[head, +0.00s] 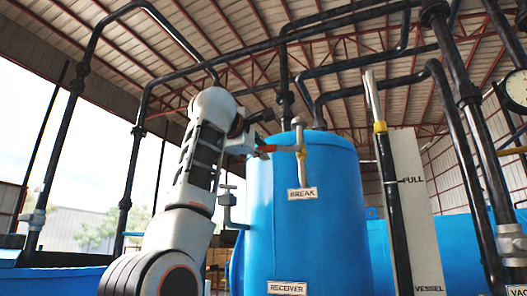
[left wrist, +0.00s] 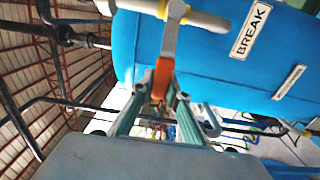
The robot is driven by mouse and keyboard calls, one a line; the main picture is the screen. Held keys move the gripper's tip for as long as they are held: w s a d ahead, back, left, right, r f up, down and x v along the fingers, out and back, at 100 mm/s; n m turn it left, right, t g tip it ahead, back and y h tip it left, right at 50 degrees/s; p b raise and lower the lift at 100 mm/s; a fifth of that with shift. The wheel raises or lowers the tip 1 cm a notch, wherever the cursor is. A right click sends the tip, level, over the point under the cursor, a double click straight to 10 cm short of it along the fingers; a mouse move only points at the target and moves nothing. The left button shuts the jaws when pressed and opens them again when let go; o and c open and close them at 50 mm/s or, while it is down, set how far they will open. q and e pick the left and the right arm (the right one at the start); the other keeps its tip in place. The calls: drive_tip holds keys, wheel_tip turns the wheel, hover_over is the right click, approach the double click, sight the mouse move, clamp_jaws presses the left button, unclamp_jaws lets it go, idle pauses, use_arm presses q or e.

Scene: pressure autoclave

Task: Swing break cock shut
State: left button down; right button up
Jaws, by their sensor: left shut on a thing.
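The break cock (head: 300,160) is a pale upright fitting on the front of the blue receiver (head: 325,230), just above the BREAK label (head: 302,193). Its orange lever (head: 283,148) points left from the fitting, about level in the head view. My left gripper (head: 262,148) reaches it from the left and is shut on the lever's outer end. In the left wrist view, the orange lever (left wrist: 163,78) lies between my two fingers (left wrist: 157,100), and the pale cock body (left wrist: 171,42) is just beyond. The fingertips are small and partly hidden in the head view. My right gripper is not in view.
Black pipes (head: 360,67) run overhead and down both sides. A small pale valve (head: 228,203) sits left of the receiver, close to my arm. A sight tube (head: 390,190) and the pale FULL/VESSEL board (head: 415,235) stand right. A dial gauge (head: 516,90) is at far right.

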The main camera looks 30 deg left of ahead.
use_arm(q)
drive_tip(key=shift+w+f, duration=0.1)
drive_tip(key=shift+f, duration=0.1)
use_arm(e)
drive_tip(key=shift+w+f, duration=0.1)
use_arm(q)
drive_tip(key=c, duration=2)
unclamp_jaws()
drive_tip(key=shift+o, duration=0.4)
drive_tip(key=shift+a, duration=0.15)
drive_tip(key=shift+r, duration=0.1)
drive_tip(key=shift+s+d, duration=0.2)
drive_tip(key=shift+s, duration=0.65)
drive_tip(key=s, duration=1)
drive_tip(key=shift+s+d, duration=0.2)
drive_tip(key=shift+s, duration=0.05)
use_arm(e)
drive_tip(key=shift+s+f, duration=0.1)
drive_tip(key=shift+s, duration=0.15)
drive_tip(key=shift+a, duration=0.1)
